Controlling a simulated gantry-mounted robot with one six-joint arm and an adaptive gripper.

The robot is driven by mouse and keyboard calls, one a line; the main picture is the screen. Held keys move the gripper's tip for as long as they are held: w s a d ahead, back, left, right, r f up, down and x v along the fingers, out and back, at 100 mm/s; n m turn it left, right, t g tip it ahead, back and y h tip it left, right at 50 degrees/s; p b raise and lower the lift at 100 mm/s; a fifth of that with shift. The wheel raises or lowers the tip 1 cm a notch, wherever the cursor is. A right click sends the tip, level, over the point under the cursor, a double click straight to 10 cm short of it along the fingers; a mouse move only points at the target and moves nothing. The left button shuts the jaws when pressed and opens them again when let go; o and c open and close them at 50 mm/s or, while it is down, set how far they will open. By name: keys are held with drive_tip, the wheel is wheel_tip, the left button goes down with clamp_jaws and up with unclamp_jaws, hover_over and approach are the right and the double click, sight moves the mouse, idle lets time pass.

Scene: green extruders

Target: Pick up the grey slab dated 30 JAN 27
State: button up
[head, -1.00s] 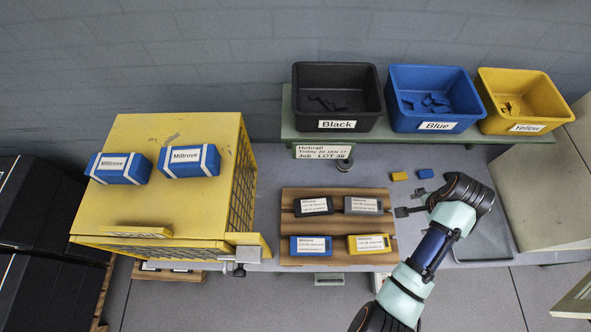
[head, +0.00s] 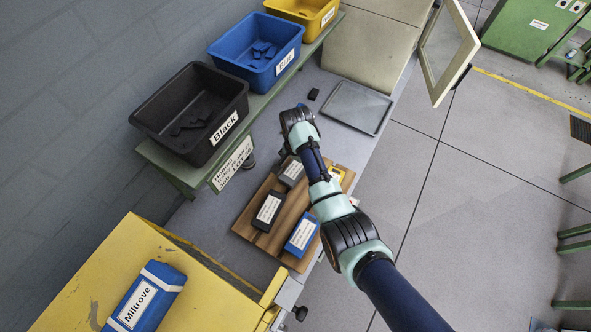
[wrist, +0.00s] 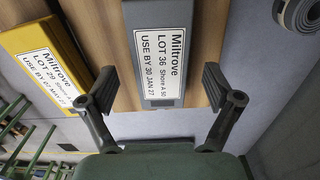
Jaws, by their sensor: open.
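The grey slab (wrist: 167,100) lies on the wooden board in the wrist view, its label reading Miltrove, LOT 36, Shore A 50, USE BY 30 JAN 27. My gripper (wrist: 160,88) is open, with one finger to either side of the slab's near end and a gap on both sides. Nothing is held. In the head view the grey slab (head: 291,173) is partly hidden by my arm, and the fingertips cannot be made out. A yellow slab (wrist: 38,60) labelled LOT 29, USE BY 07 MAY 27 is left of the gripper.
The wooden board (head: 243,228) also bears a black slab (head: 268,210) and a blue slab (head: 302,234). Black (head: 190,115) and blue (head: 256,50) bins stand on a green shelf behind. A flat grey tray (head: 357,107) lies beyond.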

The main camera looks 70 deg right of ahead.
sight(296, 168)
wheel_tip(296, 168, down, 2)
drive_tip(key=shift+r, duration=0.1)
drive_tip(key=c, duration=1.5)
drive_tip(key=shift+r, duration=0.1)
wheel_tip(296, 168, up, 20)
drive_tip(key=p, duration=0.8)
